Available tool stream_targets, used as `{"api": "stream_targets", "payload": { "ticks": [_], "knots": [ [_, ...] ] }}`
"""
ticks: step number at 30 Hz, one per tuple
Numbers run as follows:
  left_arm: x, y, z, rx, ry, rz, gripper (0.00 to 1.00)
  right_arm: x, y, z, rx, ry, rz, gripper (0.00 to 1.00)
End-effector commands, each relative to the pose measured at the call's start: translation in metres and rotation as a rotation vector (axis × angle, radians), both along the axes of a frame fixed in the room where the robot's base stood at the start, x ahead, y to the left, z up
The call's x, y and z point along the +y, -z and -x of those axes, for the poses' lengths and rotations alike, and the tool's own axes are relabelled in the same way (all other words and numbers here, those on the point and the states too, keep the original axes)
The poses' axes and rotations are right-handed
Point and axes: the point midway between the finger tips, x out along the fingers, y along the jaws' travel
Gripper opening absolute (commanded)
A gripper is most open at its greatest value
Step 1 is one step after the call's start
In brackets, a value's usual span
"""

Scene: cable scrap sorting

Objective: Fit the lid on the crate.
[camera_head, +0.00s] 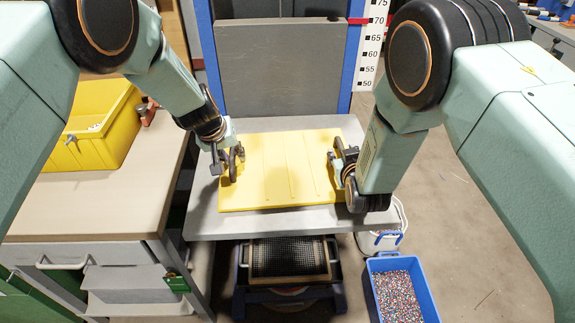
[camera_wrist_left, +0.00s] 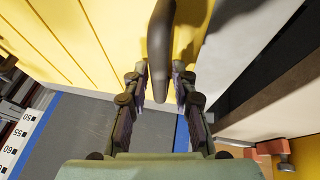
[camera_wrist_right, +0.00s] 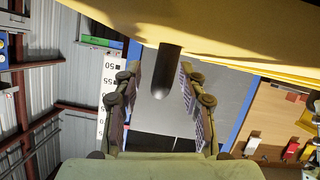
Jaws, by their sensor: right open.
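The flat yellow lid (camera_head: 285,165) lies on the grey table, with a dark curved handle at its left and right ends. My left gripper (camera_head: 228,163) is at the left handle. In the left wrist view that handle (camera_wrist_left: 161,40) runs between the fingertips (camera_wrist_left: 161,75), very near both; I cannot tell whether they press on it. My right gripper (camera_head: 342,163) is open at the right handle. In the right wrist view that handle (camera_wrist_right: 166,65) stands between the spread fingers (camera_wrist_right: 160,78), with room beside it. The yellow crate (camera_head: 107,130) stands on the bench at left.
The grey table (camera_head: 225,226) has narrow free margins around the lid. The wooden-topped bench (camera_head: 85,205) is clear in front of the crate. Below the table are a mesh-topped unit (camera_head: 288,258) and a blue bin (camera_head: 400,262) of granules. A grey panel (camera_head: 280,70) rises behind.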

Motion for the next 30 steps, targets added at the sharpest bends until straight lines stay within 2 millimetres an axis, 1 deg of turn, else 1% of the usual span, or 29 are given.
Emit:
{"api": "stream_targets", "payload": {
  "ticks": [10,19,24,30],
  "knots": [
    [-0.0004,0.0016,-0.0006,0.000,0.000,0.000,0.25,0.0000,0.0007,-0.0015,0.000,0.000,0.001,0.40],
    [-0.0003,0.0014,-0.0005,0.000,0.000,0.000,0.00,0.0001,0.0007,-0.0013,0.000,0.000,0.001,0.15],
    [-0.0004,0.0011,-0.0007,-0.001,0.000,0.000,0.00,0.0000,0.0005,-0.0014,0.000,0.000,0.001,0.00],
    [-0.0003,0.0007,-0.0010,-0.001,0.000,0.000,0.00,0.0000,0.0002,-0.0016,-0.001,0.000,0.000,0.00]
  ]
}}
